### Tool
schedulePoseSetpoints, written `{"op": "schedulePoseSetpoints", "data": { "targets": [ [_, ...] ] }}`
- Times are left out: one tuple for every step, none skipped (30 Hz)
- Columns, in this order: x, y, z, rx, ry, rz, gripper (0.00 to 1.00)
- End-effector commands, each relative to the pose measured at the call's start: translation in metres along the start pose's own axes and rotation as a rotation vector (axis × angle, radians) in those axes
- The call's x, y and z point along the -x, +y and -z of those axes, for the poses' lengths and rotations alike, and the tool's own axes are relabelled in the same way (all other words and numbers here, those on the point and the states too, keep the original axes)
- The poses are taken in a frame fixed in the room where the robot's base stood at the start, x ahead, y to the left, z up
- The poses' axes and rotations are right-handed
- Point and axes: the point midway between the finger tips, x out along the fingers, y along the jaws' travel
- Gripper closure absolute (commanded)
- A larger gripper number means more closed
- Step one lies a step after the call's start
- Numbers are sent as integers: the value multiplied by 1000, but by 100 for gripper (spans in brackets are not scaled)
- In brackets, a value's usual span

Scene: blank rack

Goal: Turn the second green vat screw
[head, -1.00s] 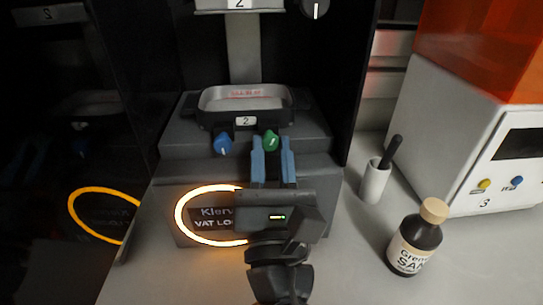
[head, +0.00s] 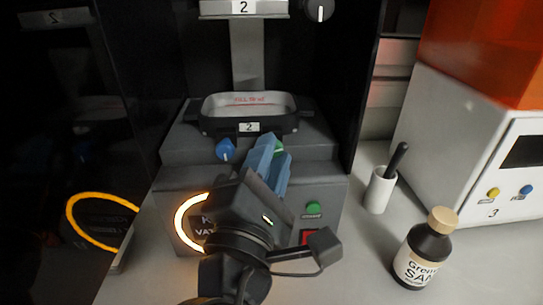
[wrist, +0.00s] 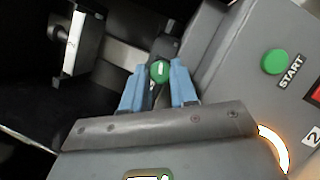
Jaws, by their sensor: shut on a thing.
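The green vat screw (wrist: 160,71) sits between the blue fingertips of my gripper (wrist: 157,82) in the wrist view, with a white line on its face. My gripper is shut on it. In the head view the gripper (head: 272,150) is rolled to one side and its fingers hide most of the green screw (head: 279,149). The blue vat screw (head: 226,149) stands to the left, apart from the fingers. The vat (head: 205,122), a tray labelled 2, sits on the dark machine above both screws.
A green START button (wrist: 275,61) is on the machine front, beside a red one (head: 309,237). A glowing ring (head: 181,226) is partly behind my arm. A white cup (head: 379,193) and a brown bottle (head: 427,248) stand at the right.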

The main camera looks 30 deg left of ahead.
Motion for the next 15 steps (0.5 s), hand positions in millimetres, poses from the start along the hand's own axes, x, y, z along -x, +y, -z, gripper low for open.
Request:
{"op": "schedulePoseSetpoints", "data": {
  "targets": [
    [-1,2,-2,-40,0,18,100],
    [-1,2,-2,-66,-1,29,100],
    [-1,3,-2,-100,-1,43,100],
    [-1,3,-2,-126,-1,55,100],
    [-1,4,-2,-154,0,65,100],
    [-1,4,-2,-189,-1,80,100],
    [-1,4,-2,-214,-1,91,100],
    [-1,4,-2,-240,-2,101,100],
    [-1,4,-2,-276,-1,117,100],
    [-1,5,-2,-303,-1,127,100],
    [-1,5,-3,-328,-2,139,100],
    [-1,5,-3,-363,-1,153,100],
    [-1,5,-3,-390,-1,164,100],
    [-1,5,-3,-417,-2,176,100],
    [-2,6,-3,-451,-2,189,100]
  ]
}}
